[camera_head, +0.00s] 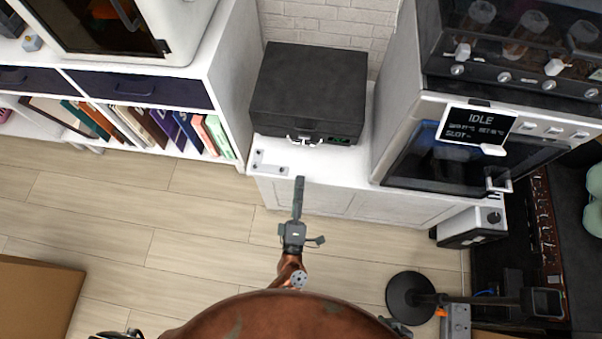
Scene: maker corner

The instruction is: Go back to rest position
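My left gripper (299,182) reaches up from the bottom middle, in front of the white cabinet (330,170). Its fingers show edge-on as one dark bar, so I cannot tell whether they are open or shut. No held object shows at its tip. My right gripper is not clearly in view.
A black box (309,90) with a handle stands on the white cabinet, beside a small white plate (270,169). A machine with an "IDLE" screen (477,126) is at right. A black round base (410,298) stands lower right, and a cardboard box (38,298) lower left. Wooden floor (150,215) is clear between.

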